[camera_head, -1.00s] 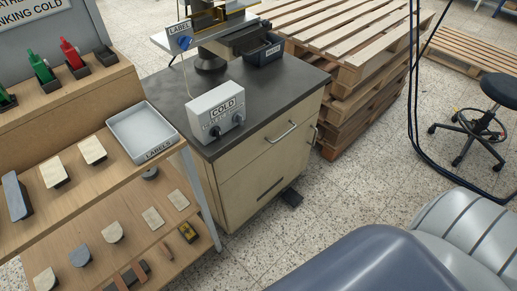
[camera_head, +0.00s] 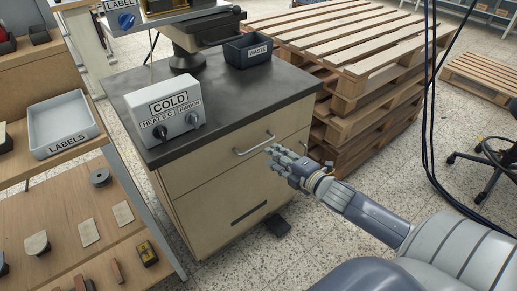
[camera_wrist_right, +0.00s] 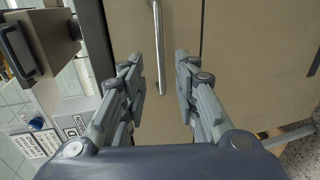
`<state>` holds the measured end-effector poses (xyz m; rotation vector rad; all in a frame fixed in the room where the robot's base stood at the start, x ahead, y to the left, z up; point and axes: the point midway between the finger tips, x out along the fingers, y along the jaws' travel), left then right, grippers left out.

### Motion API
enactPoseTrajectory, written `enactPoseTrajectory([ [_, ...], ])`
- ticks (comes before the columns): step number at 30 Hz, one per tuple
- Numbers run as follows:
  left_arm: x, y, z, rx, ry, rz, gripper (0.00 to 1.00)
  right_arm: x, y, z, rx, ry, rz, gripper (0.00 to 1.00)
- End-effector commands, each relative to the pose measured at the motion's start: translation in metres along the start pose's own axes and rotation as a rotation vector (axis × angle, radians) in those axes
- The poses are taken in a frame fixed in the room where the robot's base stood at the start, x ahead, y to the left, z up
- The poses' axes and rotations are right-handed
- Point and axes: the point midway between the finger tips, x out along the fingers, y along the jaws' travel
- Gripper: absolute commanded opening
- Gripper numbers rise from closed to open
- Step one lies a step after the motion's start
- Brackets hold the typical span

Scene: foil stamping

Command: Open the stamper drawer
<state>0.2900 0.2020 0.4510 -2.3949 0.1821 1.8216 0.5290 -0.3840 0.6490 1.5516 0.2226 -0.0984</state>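The stamper stands on a beige cabinet with a dark top. The cabinet's upper drawer (camera_head: 225,160) is shut, its front flush. The drawer's silver bar handle (camera_head: 254,147) is on that front and also shows in the right wrist view (camera_wrist_right: 157,45). My right gripper (camera_head: 272,153) is just right of the handle, in front of the cabinet. In the right wrist view my right gripper (camera_wrist_right: 159,72) is open, with the handle seen in the gap between its fingers. Whether the fingers reach around the bar I cannot tell. My left gripper is not in view.
A grey COLD control box (camera_head: 163,108) and a dark WASTE bin (camera_head: 248,51) sit on the cabinet top (camera_head: 215,100). A shelf with a LABELS tray (camera_head: 62,125) stands left. Stacked pallets (camera_head: 350,100) stand close behind on the right. Floor in front is mostly free.

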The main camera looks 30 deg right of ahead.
Motion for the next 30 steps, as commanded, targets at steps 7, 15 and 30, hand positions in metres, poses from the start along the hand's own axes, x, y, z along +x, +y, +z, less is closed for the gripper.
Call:
enactPoseTrajectory([
  [7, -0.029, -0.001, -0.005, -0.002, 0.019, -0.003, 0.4, 0.041, 0.0, 0.001, -0.001, -0.001, 0.003, 0.29],
  [15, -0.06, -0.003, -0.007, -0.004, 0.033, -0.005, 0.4, 0.077, -0.001, 0.001, 0.002, -0.001, 0.002, 0.29],
  [30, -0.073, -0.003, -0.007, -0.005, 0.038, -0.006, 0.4, 0.09, 0.0, 0.0, 0.001, 0.0, -0.001, 0.29],
])
